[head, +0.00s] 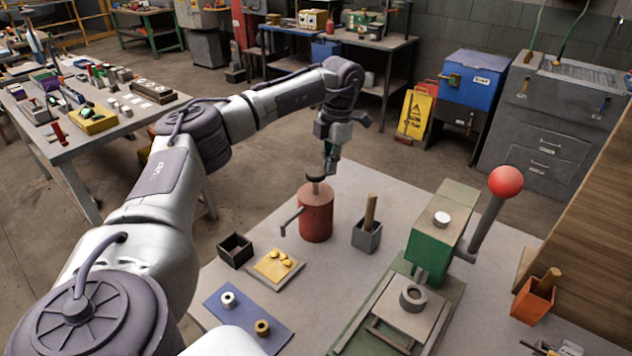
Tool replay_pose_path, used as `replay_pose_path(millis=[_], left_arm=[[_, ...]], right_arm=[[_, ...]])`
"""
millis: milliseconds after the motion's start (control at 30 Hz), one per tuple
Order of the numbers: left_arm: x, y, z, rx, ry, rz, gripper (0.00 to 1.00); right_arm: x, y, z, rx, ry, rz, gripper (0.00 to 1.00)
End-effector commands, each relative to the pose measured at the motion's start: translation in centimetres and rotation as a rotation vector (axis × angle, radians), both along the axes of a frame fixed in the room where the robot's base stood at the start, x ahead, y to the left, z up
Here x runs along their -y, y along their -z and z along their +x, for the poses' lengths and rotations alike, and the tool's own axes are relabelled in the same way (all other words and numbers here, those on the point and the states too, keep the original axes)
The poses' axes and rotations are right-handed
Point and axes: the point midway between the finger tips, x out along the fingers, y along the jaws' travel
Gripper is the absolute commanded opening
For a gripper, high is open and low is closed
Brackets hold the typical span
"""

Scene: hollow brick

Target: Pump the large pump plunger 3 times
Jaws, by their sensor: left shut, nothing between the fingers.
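The large pump is a red upright cylinder (316,218) on the grey table, with a side spout (290,220) pointing left. Its plunger (316,176) has a dark, flat round head on a short rod that shows above the cylinder's top. My left gripper (331,163) is shut and empty, pointing down right at the plunger head, on its far right side. I cannot tell whether its tips touch the head. My right gripper is not in view.
A grey holder (367,236) with a wooden handle stands just right of the pump. A dark open box (235,250) and a tray (275,269) with yellow pieces lie at left. A green press (437,235) with a red-ball lever (505,182) stands at right.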

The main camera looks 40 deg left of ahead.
Motion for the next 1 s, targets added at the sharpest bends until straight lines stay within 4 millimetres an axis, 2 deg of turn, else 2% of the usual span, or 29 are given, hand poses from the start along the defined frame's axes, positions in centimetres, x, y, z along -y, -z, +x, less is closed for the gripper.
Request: replay_pose_path(millis=[167,400,600,800,1000], left_arm=[[0.1,-1.6,0.3,0.005,0.001,0.0,0.0],[0.3,-6.6,0.9,0.005,0.001,-0.001,0.0],[0.3,-10.1,1.3,0.001,0.0,0.001,0.0],[0.4,-11.7,1.4,-0.002,0.0,0.001,0.0],[0.3,-11.8,1.4,-0.002,0.0,0.001,0.0]], right_arm=[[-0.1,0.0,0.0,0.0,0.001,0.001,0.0],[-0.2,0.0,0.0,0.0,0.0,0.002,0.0],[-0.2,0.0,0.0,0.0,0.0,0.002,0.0],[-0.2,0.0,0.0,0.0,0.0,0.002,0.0],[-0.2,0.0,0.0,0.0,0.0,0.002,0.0]])
